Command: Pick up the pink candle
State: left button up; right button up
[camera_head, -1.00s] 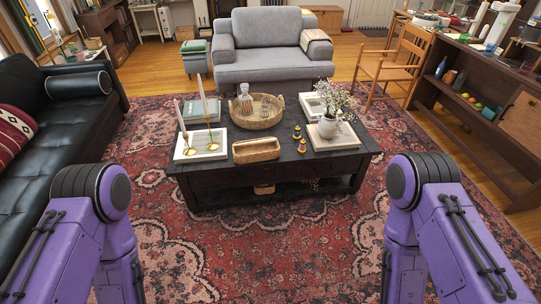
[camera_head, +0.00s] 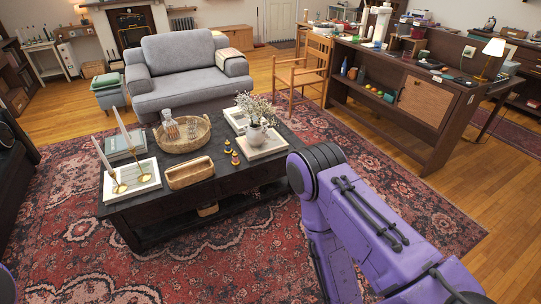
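Two slim tapers stand in gold holders at the left end of the dark coffee table (camera_head: 165,205). The front taper (camera_head: 102,153) looks pale pinkish. The back taper (camera_head: 122,128) is pale too; their exact colours are hard to tell. Two tiny yellow-based pieces with dark pinkish tops, the back one (camera_head: 228,146) and the front one (camera_head: 235,158), stand near the table's middle; I cannot tell what they are. Only purple links of my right arm show at the lower right, and a sliver of purple at the lower left edge. Neither gripper is in view.
The table also holds a wicker tray (camera_head: 205,143) with glassware, a wooden basket (camera_head: 190,174) and a flower vase (camera_head: 255,134). A grey armchair (camera_head: 185,75) stands behind, a wooden chair (camera_head: 312,70) and long desk (camera_head: 420,120) at right. Patterned rug (camera_head: 230,265) is clear in front.

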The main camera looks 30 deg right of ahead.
aim_at(236, 161)
jog(key=z, duration=0.8)
jog(key=i, duration=0.8)
jog(key=z, duration=0.9)
jog(key=i, duration=2.1)
jog(key=u, duration=1.5)
jog(key=i, duration=0.8)
jog(key=u, duration=0.85)
